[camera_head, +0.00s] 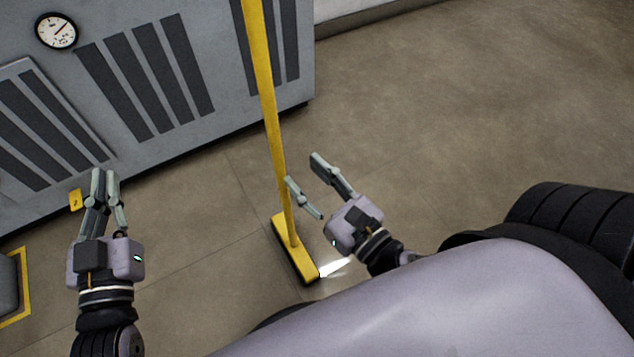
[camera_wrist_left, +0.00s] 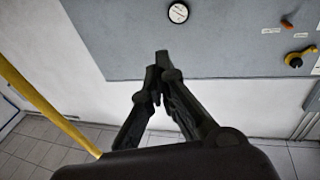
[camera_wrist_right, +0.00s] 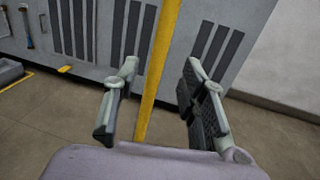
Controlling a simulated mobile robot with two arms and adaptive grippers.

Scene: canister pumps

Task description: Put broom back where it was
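The yellow broom (camera_head: 269,110) stands nearly upright, with its wide yellow head (camera_head: 295,250) on the floor in front of the grey cabinet. My right gripper (camera_head: 304,168) is open just right of the handle in the head view. In the right wrist view the handle (camera_wrist_right: 159,70) shows between the spread fingers (camera_wrist_right: 162,62), and no finger is closed on it. My left gripper (camera_head: 106,175) is shut and empty, far left of the broom. Its fingers also meet in the left wrist view (camera_wrist_left: 157,75).
The grey cabinet (camera_head: 190,65) with dark vents and a round gauge (camera_head: 56,32) stands along the upper left. A yellow-edged block (camera_head: 12,285) is at the far left. A yellow bar (camera_wrist_left: 45,105) crosses the left wrist view. The floor to the upper right is clear.

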